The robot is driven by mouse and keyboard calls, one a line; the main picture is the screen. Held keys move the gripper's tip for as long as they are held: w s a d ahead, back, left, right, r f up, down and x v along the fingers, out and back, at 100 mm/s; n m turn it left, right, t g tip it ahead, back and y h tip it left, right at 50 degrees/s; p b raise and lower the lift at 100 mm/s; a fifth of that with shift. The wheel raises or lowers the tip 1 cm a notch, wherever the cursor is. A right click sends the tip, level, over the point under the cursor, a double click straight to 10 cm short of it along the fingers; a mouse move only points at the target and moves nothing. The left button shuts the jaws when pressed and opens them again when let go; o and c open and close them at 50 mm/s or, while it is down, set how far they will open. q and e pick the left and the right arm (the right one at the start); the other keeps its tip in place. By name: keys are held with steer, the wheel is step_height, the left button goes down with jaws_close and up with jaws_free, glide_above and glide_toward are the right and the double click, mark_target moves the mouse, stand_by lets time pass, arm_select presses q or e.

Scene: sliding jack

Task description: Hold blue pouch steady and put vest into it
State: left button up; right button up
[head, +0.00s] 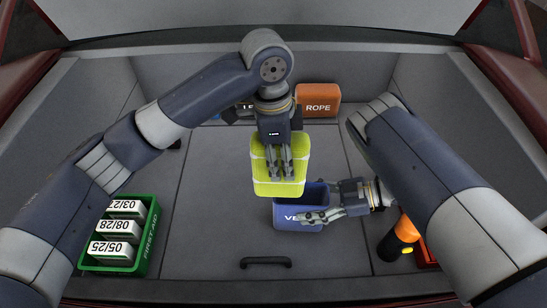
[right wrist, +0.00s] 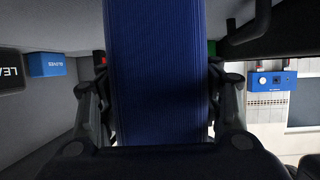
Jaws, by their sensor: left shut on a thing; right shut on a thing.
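The folded yellow vest (head: 262,180) is in the head view, a little right of centre. My left gripper (head: 280,176) reaches down over it and is shut on it. The vest is in front of the back part of the blue pouch (head: 290,222), and its lower edge overlaps the pouch's upper left rim. I cannot tell whether they touch. The pouch bears a label starting "VE". My right gripper (head: 318,217) comes from the right and is shut on the pouch. The right wrist view shows the ribbed blue pouch (right wrist: 155,75) between both fingers.
A green first aid box (head: 150,236) with several dated packs stands at left. An orange ROPE pouch (head: 318,99) is at the back. An orange and black torch (head: 398,238) is right of the blue pouch. A black handle (head: 265,262) is on the bare floor panel in front.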

arm_select(q)
steer(key=shift+w+d, duration=0.15)
steer(key=shift+d, duration=2.8)
steer(key=shift+f, duration=0.2)
step_height(320, 180, down, 10)
steer(key=shift+f, duration=0.15)
steer(key=o, duration=1.2)
steer(key=shift+o, duration=0.2)
steer(key=shift+a, duration=0.1)
stand_by(0.6)
arm_select(e)
steer(key=o, duration=1.2)
arm_select(q)
step_height(320, 180, up, 9)
arm_select(e)
steer(key=shift+o, duration=0.2)
